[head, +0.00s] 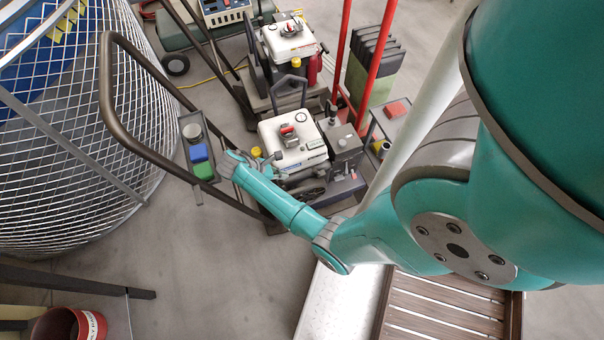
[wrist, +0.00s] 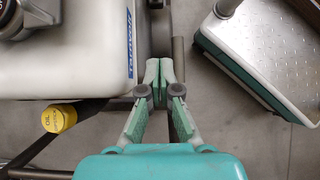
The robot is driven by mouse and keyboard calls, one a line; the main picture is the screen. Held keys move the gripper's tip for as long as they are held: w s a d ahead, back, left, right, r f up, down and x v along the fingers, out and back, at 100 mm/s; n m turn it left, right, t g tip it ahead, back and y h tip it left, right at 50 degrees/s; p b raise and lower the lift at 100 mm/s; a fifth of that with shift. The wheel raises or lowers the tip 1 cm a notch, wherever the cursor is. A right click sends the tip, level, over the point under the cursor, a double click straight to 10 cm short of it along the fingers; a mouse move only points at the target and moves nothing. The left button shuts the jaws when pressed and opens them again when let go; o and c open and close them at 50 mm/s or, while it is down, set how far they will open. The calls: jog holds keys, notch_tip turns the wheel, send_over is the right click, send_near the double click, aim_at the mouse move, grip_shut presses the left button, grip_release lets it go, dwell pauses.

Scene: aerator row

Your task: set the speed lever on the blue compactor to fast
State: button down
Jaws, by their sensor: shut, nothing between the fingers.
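The nearer machine has a white engine housing (head: 292,142) with a red-marked dial (head: 288,131) on top and a dark bluish base (head: 345,190). It may be the blue compactor; I cannot tell for sure. A speed lever cannot be made out. My gripper (head: 270,157) is at the housing's left side, near a yellow cap (head: 256,151), its fingers mostly hidden in the head view. In the wrist view my gripper (wrist: 153,82) is shut and empty beside the edge of the white housing (wrist: 70,70); the yellow oil cap (wrist: 59,118) is left of it.
A brown tube handle (head: 107,85) carries a box with blue (head: 198,152) and green (head: 203,170) parts. A similar white-topped machine (head: 289,38) stands behind. A wire-mesh drum (head: 75,150) is at left. A tread plate (wrist: 262,45) lies right in the wrist view.

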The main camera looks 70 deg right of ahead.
aim_at(318, 172)
jog(key=shift+f, duration=0.1)
jog(key=x, duration=0.9)
jog(key=shift+f, duration=0.1)
jog(key=s+d, duration=0.2)
jog(key=shift+s+d+r, duration=0.1)
jog(key=shift+s+r, duration=0.2)
jog(key=shift+r, duration=0.1)
jog(key=shift+s+d+r, duration=0.2)
jog(key=shift+s+d, duration=0.05)
jog(key=shift+s, duration=0.05)
